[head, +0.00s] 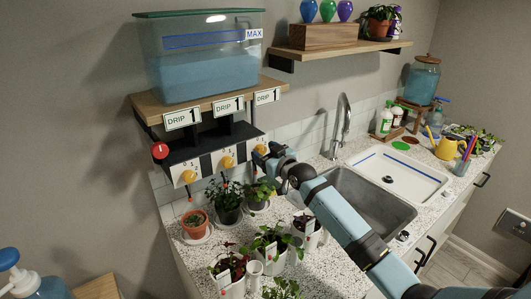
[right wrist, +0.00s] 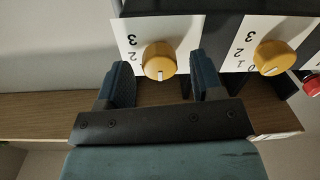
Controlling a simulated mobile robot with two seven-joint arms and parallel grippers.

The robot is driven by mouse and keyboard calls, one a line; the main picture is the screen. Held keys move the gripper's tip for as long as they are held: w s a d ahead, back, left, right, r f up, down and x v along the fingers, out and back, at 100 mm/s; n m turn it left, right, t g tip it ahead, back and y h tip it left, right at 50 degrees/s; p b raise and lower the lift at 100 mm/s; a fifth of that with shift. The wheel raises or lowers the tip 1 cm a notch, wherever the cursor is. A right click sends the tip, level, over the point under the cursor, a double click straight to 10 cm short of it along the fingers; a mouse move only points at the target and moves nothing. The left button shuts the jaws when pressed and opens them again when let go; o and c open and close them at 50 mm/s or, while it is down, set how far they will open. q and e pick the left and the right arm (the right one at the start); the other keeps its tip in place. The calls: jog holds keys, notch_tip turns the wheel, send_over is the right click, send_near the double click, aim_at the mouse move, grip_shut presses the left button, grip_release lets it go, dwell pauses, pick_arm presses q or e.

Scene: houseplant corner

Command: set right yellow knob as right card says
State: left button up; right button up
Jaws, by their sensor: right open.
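The right yellow knob (head: 260,150) sits on its white dial plate, at the right end of a row of three under the shelf. In the right wrist view this knob (right wrist: 159,60) has a white mark pointing down in the picture; numerals 3 and 2 show on its plate, lower ones are hidden by a finger. The right card (head: 267,96) reads DRIP 1. My right gripper (head: 263,160) is open at the knob; in the right wrist view its fingers (right wrist: 158,78) are either side of it, apparently not touching. My left gripper is not in view.
Other yellow knobs (head: 227,161) (head: 187,176) and a red knob (head: 160,151) lie to the left. A water tank (head: 205,60) stands on the shelf above. Potted plants (head: 228,200) crowd the counter below. A sink (head: 370,198) lies to the right.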

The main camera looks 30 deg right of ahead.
jog(key=c, duration=0.9)
jog(key=shift+c, duration=0.2)
jog(key=shift+m, duration=0.3)
jog(key=shift+m+p, duration=0.3)
jog(key=shift+r+m+p, duration=0.1)
jog(key=shift+m+p, duration=0.3)
jog(key=shift+m, duration=0.6)
jog(key=shift+m+p, duration=0.3)
jog(key=shift+m, duration=2)
jog(key=o, duration=0.9)
